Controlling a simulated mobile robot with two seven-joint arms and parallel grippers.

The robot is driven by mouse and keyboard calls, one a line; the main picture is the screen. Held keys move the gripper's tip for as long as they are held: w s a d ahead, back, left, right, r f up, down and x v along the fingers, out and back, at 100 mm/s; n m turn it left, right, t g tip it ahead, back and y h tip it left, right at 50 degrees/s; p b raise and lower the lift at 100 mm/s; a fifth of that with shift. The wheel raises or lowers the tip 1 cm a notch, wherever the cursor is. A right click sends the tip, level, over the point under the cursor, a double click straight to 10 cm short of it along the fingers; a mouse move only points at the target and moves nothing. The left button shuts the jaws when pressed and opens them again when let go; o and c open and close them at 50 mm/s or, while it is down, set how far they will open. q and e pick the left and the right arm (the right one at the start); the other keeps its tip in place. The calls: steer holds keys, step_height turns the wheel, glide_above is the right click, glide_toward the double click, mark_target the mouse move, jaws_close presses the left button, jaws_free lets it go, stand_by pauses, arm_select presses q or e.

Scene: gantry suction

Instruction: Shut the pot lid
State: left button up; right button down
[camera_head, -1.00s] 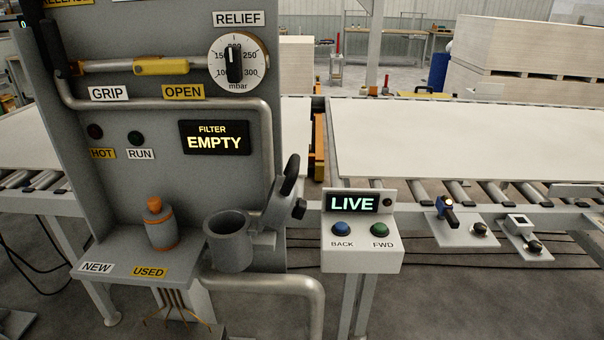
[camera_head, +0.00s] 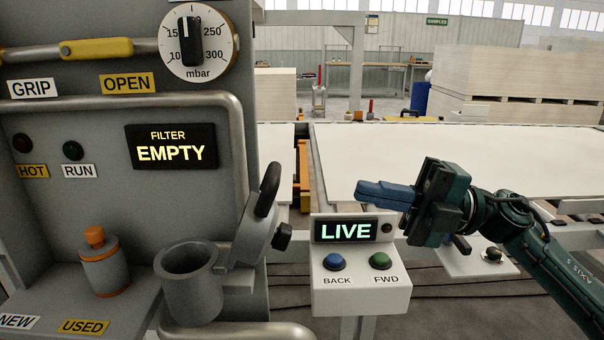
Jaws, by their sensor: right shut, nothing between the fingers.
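The grey pot (camera_head: 190,285) is an open-topped cylinder on the front of the grey panel. Its inside looks empty. Its lid (camera_head: 253,232) stands raised and tilted at the pot's right side, with a black handle (camera_head: 267,190) on top and a dark knob (camera_head: 282,236) at its lower right. My right gripper (camera_head: 362,190) comes in from the right with its blue fingers together, pointing left. It is empty, to the right of the lid and apart from it, above the control box. My left gripper is out of view.
The control box (camera_head: 350,297) reads LIVE and has a blue BACK button (camera_head: 334,261) and a green FWD button (camera_head: 380,261). An orange-capped canister (camera_head: 103,262) stands on the shelf left of the pot. The filter display (camera_head: 171,146) reads EMPTY. A white board (camera_head: 470,150) lies on the conveyor behind.

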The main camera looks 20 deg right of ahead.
mark_target(280, 173)
steer(key=p+x, duration=0.2)
steer(key=x, duration=0.6)
steer(key=shift+r, duration=0.2)
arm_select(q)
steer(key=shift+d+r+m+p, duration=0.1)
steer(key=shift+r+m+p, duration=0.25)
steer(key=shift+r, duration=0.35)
arm_select(e)
steer(key=shift+w+a, duration=0.2)
steer(key=shift+a, duration=0.45)
